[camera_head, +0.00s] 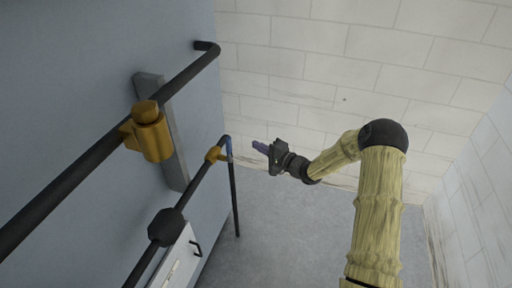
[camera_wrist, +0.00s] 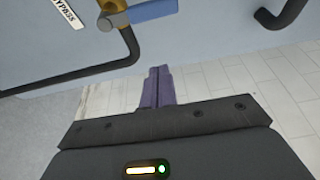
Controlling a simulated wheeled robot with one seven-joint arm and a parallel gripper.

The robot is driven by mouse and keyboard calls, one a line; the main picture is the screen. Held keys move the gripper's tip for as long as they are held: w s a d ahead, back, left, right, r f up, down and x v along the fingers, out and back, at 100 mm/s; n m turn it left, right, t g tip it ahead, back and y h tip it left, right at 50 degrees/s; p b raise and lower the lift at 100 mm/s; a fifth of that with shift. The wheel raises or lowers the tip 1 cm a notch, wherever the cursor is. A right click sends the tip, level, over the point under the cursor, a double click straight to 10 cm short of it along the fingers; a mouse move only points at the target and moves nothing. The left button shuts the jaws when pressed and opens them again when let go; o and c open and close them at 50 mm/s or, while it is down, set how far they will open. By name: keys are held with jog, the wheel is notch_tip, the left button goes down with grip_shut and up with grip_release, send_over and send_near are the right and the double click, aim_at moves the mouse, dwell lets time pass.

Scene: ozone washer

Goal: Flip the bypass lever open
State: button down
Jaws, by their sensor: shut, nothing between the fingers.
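The bypass lever has a blue handle (camera_wrist: 153,10) fixed to a yellow valve body (camera_wrist: 113,8) on a dark pipe, near the top of the wrist view. In the head view the blue handle (camera_head: 228,147) stands beside the smaller yellow valve (camera_head: 214,154) near the pipe's bend. A label ending in "YPASS" (camera_wrist: 68,13) is on the panel at the valve's left. My gripper (camera_head: 258,146) is shut and empty, right of the handle and apart from it. Its purple fingers (camera_wrist: 157,82) lie together below the handle in the wrist view.
A larger yellow valve (camera_head: 150,136) sits on an upper dark pipe (camera_head: 75,180) along the blue-grey panel (camera_head: 60,70). A white box with a black handle (camera_head: 180,262) is low on the panel. A white brick wall (camera_head: 390,50) stands behind my arm. Grey floor is clear below.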

aim_at(228, 150)
jog(key=p+x, duration=0.1)
jog(key=x, duration=0.7)
jog(key=s, duration=0.2)
jog(key=s+a+p, duration=0.1)
jog(key=shift+s+a, duration=0.25)
jog(key=shift+s, duration=0.15)
jog(key=shift+w+d+f, duration=0.1)
